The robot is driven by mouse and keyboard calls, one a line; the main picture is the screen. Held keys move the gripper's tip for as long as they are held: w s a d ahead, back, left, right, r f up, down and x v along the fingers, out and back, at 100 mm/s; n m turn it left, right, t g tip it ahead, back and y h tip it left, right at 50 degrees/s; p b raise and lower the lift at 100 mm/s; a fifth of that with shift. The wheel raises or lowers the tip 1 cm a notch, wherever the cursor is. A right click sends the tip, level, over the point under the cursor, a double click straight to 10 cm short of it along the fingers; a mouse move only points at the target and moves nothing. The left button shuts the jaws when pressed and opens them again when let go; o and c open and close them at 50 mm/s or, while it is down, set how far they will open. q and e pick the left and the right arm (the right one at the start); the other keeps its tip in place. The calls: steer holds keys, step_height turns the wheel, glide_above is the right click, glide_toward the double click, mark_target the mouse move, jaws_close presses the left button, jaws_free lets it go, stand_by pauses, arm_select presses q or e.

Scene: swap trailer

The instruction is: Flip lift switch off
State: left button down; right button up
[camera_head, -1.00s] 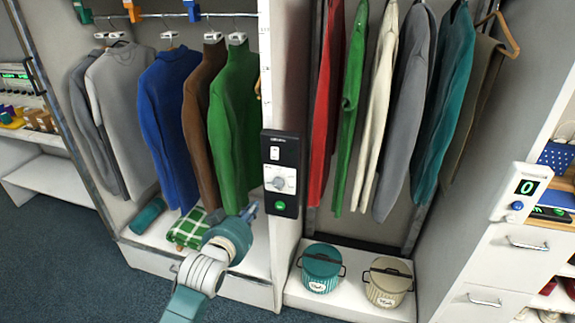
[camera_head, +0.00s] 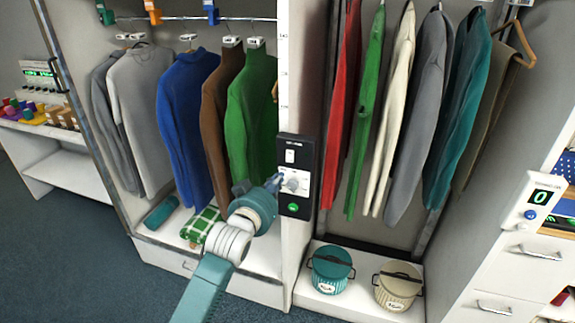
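The black control panel (camera_head: 296,210) is mounted on the white post between the two closet sections. It has a small white switch (camera_head: 290,156) at the top, a silver plate with a round knob (camera_head: 293,182) in the middle and a green lit button (camera_head: 293,207) at the bottom. My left gripper (camera_head: 276,181) is at the panel's left edge, level with the knob, and partly covers the plate. Its fingers are small and turned away, so I cannot tell whether they are open or touching the knob. My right gripper is not in view.
Sweaters hang left of the post and more garments hang right of it. A teal pot (camera_head: 331,268) and a cream pot (camera_head: 397,285) stand on the low shelf at right. A white device showing 0 (camera_head: 535,199) is on the drawer unit.

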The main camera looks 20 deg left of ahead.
mark_target(291, 163)
arm_select(q)
steer(key=w, duration=0.3)
steer(key=w+f+p, duration=0.1)
steer(key=w, duration=0.2)
steer(key=w+p, duration=0.1)
steer(key=w, duration=0.2)
steer(key=shift+d+f, duration=0.15)
steer(key=shift+f, duration=0.05)
